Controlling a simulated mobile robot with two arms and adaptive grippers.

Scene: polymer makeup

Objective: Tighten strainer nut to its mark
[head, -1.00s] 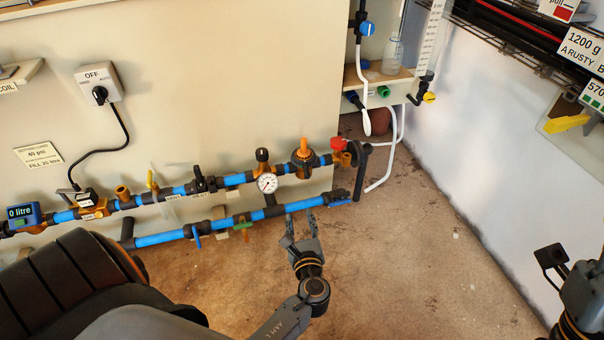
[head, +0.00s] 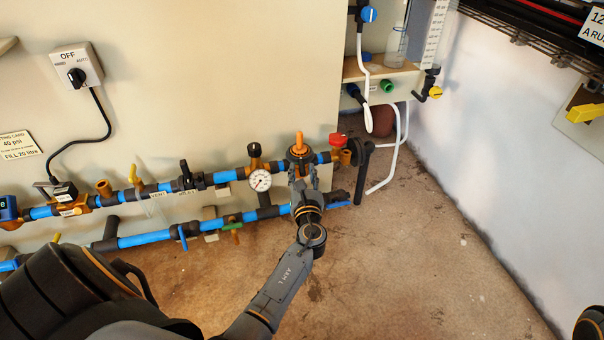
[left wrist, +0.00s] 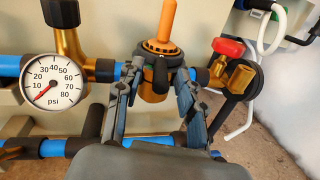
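The strainer (head: 298,153) sits in the upper blue pipe line, with an orange handle standing up from it. In the left wrist view the strainer (left wrist: 154,88) shows an orange slotted ring, a dark collar with a lug facing me, and a brass-coloured body below. I cannot make out a mark on it. My left gripper (head: 303,180) is at the strainer from the front and below. In the left wrist view its fingers (left wrist: 157,84) are spread, one on each side of the strainer; whether they touch is unclear. My right gripper is out of view.
A pressure gauge (head: 260,180) sits left of the strainer, its needle near the low end. A red-capped brass valve (head: 337,141) is close on the right. A lower blue pipe (head: 145,238) runs below. The floor (head: 400,270) in front is clear.

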